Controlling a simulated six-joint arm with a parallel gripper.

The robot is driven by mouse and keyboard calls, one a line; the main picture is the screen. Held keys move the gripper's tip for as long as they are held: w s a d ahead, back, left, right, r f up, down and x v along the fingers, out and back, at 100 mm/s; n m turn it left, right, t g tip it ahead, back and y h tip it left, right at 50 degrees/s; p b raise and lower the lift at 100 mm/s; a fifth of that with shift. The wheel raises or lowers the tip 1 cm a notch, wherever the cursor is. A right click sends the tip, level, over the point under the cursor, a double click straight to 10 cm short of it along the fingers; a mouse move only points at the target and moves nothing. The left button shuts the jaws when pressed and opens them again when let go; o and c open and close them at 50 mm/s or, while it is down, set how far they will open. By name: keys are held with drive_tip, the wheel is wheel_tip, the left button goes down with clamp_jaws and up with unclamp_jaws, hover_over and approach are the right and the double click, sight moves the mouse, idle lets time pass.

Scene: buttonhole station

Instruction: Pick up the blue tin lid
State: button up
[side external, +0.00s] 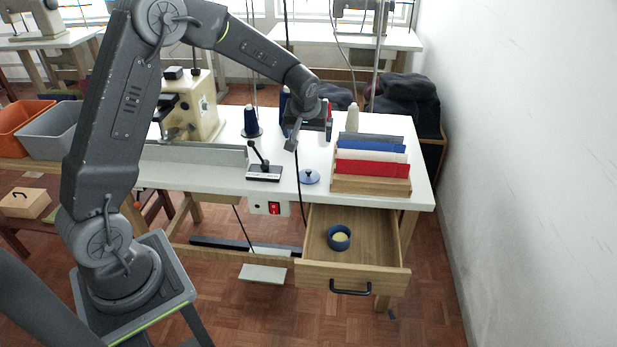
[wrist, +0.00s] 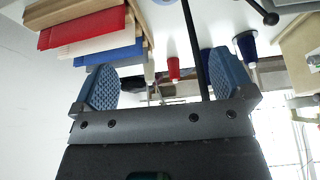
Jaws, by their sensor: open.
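The blue tin lid (side external: 309,177) lies flat on the white table near its front edge, knob up, in the side view. In the wrist view only a sliver of blue shows at the top edge; I cannot tell if it is the lid. My gripper (side external: 309,133) is above the table, behind and higher than the lid, apart from it. In the wrist view my gripper (wrist: 165,82) has its two blue pads wide apart with nothing held between them. A round blue tin (side external: 339,238) with a pale inside sits in the open drawer.
A wooden rack (side external: 370,184) of red, white and blue folders stands right of the lid. A black lever device (side external: 264,172) stands left of it. Thread cones, including a dark blue one (side external: 250,122), stand behind. The drawer (side external: 350,277) is pulled out below. A dark cable hangs near the lid.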

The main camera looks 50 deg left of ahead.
drive_tip(key=n, duration=0.1)
approach(308, 171)
drive_tip(key=shift+g, duration=0.3)
drive_tip(key=x, duration=0.5)
drive_tip(key=shift+w, duration=0.4)
drive_tip(key=shift+x, duration=2.6)
drive_tip(key=shift+c, duration=0.2)
drive_tip(key=c, duration=0.8)
